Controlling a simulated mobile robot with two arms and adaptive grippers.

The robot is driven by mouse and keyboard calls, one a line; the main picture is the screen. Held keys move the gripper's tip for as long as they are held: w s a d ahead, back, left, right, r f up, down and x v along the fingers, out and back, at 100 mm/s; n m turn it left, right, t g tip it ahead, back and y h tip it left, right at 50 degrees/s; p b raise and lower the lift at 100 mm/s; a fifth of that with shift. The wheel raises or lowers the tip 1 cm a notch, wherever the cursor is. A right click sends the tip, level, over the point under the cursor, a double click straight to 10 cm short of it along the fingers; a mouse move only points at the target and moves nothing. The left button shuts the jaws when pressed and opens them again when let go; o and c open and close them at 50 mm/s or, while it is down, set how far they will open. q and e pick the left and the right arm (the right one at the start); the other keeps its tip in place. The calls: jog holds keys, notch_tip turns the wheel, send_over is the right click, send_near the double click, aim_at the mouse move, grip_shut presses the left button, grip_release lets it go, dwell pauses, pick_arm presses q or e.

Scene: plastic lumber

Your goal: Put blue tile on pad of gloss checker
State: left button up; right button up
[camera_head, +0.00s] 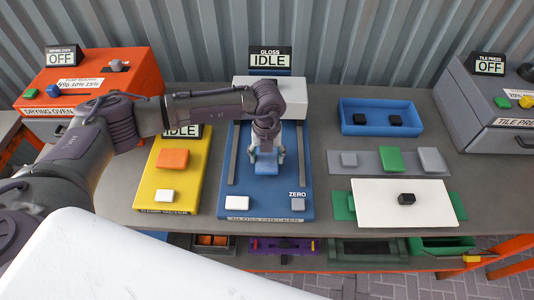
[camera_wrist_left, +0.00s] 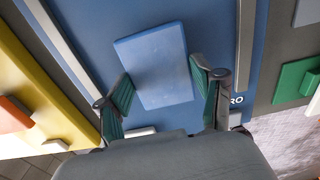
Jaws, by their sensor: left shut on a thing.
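The gloss checker (camera_head: 307,185) is a blue plate between two grey rails, with a white block at its back and a display reading IDLE (camera_head: 270,60). My left gripper (camera_head: 266,159) points down over the middle of this plate and is shut on the blue tile (camera_head: 266,169). In the left wrist view the tile (camera_wrist_left: 155,62) lies between the green-padded fingers, slightly tilted in the picture, over the blue surface. Whether it touches the surface is hard to tell; the pad itself is not distinguishable. My right gripper is not in view.
A yellow device (camera_head: 150,185) with an orange tile (camera_head: 173,159) stands left of the checker. A white button (camera_head: 237,202) and grey ZERO button (camera_head: 298,204) sit at its front. Right are a blue tray (camera_head: 381,103) and a white board (camera_head: 375,212).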

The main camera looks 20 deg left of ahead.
aim_at(267, 159)
pick_arm(q)
jog(key=shift+f, duration=0.2)
jog(key=o, duration=1.5)
jog(key=shift+r, duration=0.1)
jog(key=shift+c, duration=0.2)
jog(key=shift+r, duration=0.25)
jog(key=shift+r+b, duration=0.3)
jog(key=shift+r, duration=0.1)
notch_tip(267, 159, up, 11)
jog(key=b, duration=0.3)
